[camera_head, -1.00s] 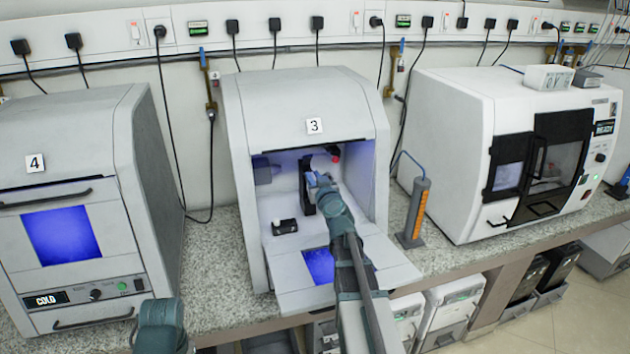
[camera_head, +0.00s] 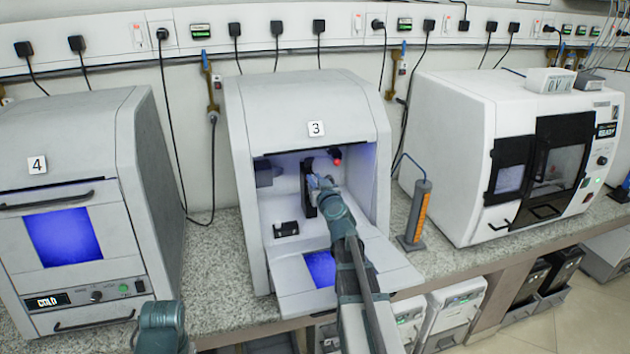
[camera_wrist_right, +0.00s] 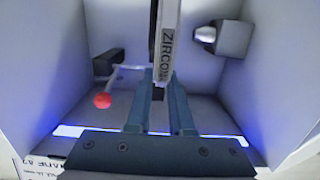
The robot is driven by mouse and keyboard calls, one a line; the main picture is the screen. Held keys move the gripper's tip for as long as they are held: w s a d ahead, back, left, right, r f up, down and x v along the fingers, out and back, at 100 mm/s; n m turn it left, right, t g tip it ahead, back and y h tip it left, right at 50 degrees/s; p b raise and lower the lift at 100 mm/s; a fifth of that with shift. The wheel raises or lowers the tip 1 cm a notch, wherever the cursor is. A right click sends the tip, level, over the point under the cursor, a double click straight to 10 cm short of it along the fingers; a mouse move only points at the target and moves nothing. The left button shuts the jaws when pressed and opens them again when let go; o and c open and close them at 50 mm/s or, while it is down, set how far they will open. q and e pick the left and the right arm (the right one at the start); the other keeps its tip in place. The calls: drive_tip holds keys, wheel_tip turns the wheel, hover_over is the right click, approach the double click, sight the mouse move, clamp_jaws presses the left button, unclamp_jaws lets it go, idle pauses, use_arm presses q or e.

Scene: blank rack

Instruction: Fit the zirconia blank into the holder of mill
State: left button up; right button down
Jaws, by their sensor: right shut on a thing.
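The zirconia blank (camera_wrist_right: 166,50) shows edge-on in the right wrist view, a pale upright slab with part of a "ZIRCON" label. My right gripper (camera_wrist_right: 159,98) is shut on its near edge. In the head view, the right gripper (camera_head: 320,183) is inside the open chamber of mill 3 (camera_head: 310,110). A dark upright part (camera_head: 307,188), which looks like the holder, stands right by the fingers; its dark edge (camera_wrist_right: 153,30) shows left of the blank. Whether the blank is seated in it cannot be told. Only a link of my left arm shows; its gripper is out of view.
A red knob (camera_wrist_right: 103,101) on a lever is left of the fingers in the wrist view. A grey block with a cylinder (camera_wrist_right: 230,38) is at right. The lowered door (camera_head: 345,285) lies beneath my arm. Mill 4 (camera_head: 70,150) is closed, at left.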

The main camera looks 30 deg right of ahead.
drive_tip(key=shift+f+b+x, duration=0.25)
drive_tip(key=shift+b+x, duration=0.05)
drive_tip(key=shift+x, duration=0.75)
drive_tip(key=shift+f+b+x, duration=0.25)
drive_tip(key=shift+b+x, duration=0.05)
drive_tip(key=shift+x, duration=0.7)
drive_tip(key=c, duration=0.7)
unclamp_jaws()
drive_tip(key=shift+s, duration=0.1)
drive_tip(key=p+v, duration=0.1)
drive_tip(key=v, duration=1.2)
drive_tip(key=shift+s+a+r, duration=0.15)
drive_tip(key=shift+s, duration=0.25)
drive_tip(key=shift+a, duration=0.1)
